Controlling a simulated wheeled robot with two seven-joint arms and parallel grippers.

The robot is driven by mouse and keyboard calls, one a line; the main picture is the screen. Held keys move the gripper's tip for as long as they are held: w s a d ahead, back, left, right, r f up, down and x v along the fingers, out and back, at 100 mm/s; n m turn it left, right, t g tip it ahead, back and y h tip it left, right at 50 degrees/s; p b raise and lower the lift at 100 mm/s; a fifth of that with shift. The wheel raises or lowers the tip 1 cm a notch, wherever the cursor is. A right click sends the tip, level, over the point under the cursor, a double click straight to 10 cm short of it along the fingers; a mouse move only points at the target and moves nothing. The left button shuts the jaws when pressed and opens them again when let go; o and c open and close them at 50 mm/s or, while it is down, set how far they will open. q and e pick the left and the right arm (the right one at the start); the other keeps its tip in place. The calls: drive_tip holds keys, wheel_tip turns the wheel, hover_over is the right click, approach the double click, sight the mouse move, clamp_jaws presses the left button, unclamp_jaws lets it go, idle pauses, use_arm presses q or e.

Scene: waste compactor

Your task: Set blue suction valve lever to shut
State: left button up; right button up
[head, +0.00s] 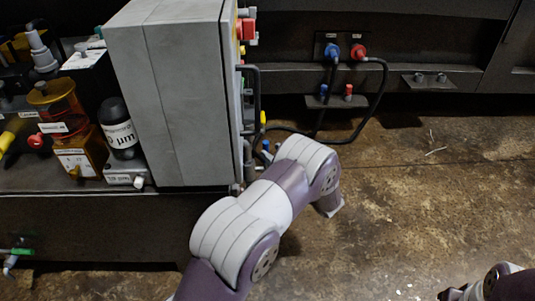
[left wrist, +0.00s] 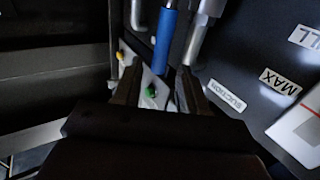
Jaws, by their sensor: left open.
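In the left wrist view, a blue-sleeved lever (left wrist: 166,38) comes down from the top edge between my left gripper's fingers. My left gripper (left wrist: 158,86) is open, with one finger on each side of the lever's lower end. I cannot tell whether either finger touches it. A label reading SUCTION (left wrist: 227,95) is on the dark panel to the right. In the head view my left arm reaches to the right side of the grey cabinet (head: 165,95), and its links hide the fingertips.
A bare metal pipe (left wrist: 196,40) runs close to the lever's right. A green part (left wrist: 151,91) shows between the fingers. A MAX label (left wrist: 280,80) is farther right. In the head view, blue (head: 331,51) and red (head: 358,51) hose connectors are on the back wall.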

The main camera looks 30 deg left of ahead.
sight(268, 147)
use_arm(q)
drive_tip(key=b+x, duration=0.2)
drive_tip(key=x, duration=0.2)
drive_tip(key=shift+a+f, duration=0.15)
drive_tip(key=shift+w+a, duration=0.15)
drive_tip(key=shift+a, duration=0.05)
clamp_jaws()
use_arm(e)
wheel_tip(268, 147, down, 3)
drive_tip(key=shift+r, duration=0.15)
